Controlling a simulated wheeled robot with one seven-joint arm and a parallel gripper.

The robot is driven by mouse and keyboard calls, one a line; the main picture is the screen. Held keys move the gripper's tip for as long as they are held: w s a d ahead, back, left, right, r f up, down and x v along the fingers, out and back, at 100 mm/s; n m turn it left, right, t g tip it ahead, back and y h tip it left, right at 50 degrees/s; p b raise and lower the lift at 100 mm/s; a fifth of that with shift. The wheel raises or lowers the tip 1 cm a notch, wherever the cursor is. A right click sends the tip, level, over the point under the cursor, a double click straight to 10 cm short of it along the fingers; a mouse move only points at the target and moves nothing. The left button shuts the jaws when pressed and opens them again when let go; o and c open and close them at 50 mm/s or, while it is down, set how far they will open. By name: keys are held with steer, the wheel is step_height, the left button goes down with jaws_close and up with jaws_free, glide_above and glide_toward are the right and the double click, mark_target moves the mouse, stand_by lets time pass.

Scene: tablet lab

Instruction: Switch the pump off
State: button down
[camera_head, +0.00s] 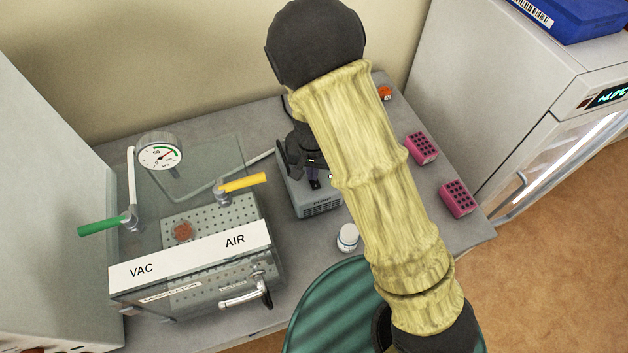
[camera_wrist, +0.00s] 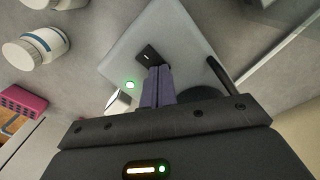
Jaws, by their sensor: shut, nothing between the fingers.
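The pump (camera_head: 318,208) is a light grey box on the bench, partly hidden by my arm in the head view. In the wrist view the pump's pale top (camera_wrist: 182,28) fills the upper middle. A black switch (camera_wrist: 148,56) is set in that top, and a green lamp (camera_wrist: 129,85) beside it is lit. My gripper (camera_wrist: 157,72) is shut and empty, with its fingertips over the pump top close to the switch. I cannot tell whether they touch it. In the head view my gripper (camera_head: 314,184) points down at the pump.
A clear vacuum chamber (camera_head: 190,265) with a gauge (camera_head: 160,155), a green handle (camera_head: 104,226) and a yellow handle (camera_head: 243,182) stands to the left. A white-capped jar (camera_head: 348,237) is just in front of the pump. Pink racks (camera_head: 421,148) lie to the right.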

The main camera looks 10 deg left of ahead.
step_height(320, 180, up, 5)
steer(key=p, duration=0.5)
steer(key=shift+r, duration=0.2)
steer(key=shift+s+r+p, duration=0.1)
steer(key=shift+r+p, duration=0.6)
steer(key=shift+r, duration=0.1)
steer(key=shift+d, duration=0.1)
steer(key=s+d+r+t+b, duration=0.1)
steer(key=s+d+r+b, duration=0.1)
steer(key=d, duration=0.5)
steer(key=s+d+r+b, duration=0.2)
steer(key=s+d+b, duration=0.1)
steer(key=d, duration=0.3)
steer(key=s+d+r+t+b, duration=0.1)
steer(key=s+d+r+b, duration=0.1)
steer(key=d, duration=0.5)
steer(key=shift+s+d+r+n+t+b, duration=0.35)
steer(key=shift+s+b, duration=0.35)
steer(key=shift+b, duration=0.5)
